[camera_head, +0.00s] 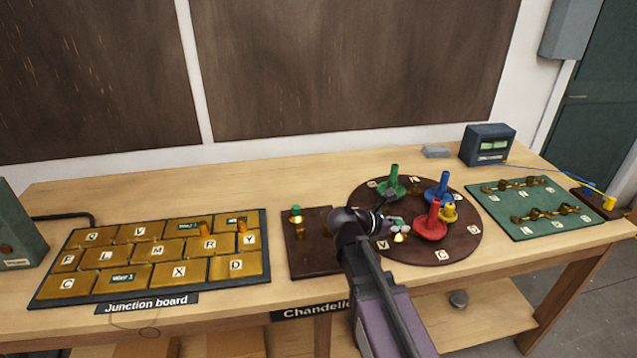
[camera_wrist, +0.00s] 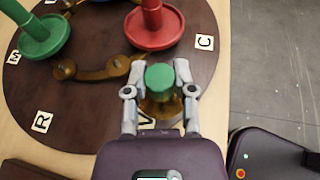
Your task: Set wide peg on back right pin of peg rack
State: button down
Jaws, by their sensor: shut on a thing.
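My gripper (camera_wrist: 160,80) is shut on a peg with a green top (camera_wrist: 160,76) and a brass body, which I take to be the wide peg. In the head view its brass part (camera_head: 401,239) shows below the fingers. It is over the front left part of the round dark board, by the V label. A rectangular dark board (camera_head: 300,262), perhaps the peg rack, lies left of my arm. A green-topped brass peg (camera_head: 296,214) stands at its back left. My arm hides this board's right side, so its back right pin cannot be seen.
The round board (camera_head: 466,240) carries green (camera_head: 391,186), blue (camera_head: 438,188) and red (camera_head: 431,225) spindles on dishes, and a yellow piece (camera_head: 449,212). The junction board (camera_head: 150,262) lies left. A green board (camera_head: 536,209) with brass links lies right.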

jog(key=shift+a, duration=0.15)
jog(key=shift+a, duration=0.15)
jog(key=w+a+r+n+t+y+p, duration=0.2)
jog(key=w+a+t, duration=0.1)
jog(key=w+a, duration=0.55)
jog(key=r+n+t+y+p, duration=0.1)
jog(key=n+t+y, duration=0.1)
jog(key=n, duration=0.1)
send_over(322, 212)
jog(key=shift+w+a, duration=0.1)
jog(key=shift+f, duration=0.1)
jog(key=shift+f+b, duration=3.3)
jog(key=shift+b, duration=0.1)
jog(key=shift+f+b, duration=0.6)
jog(key=shift+c, duration=1.8)
grip_release()
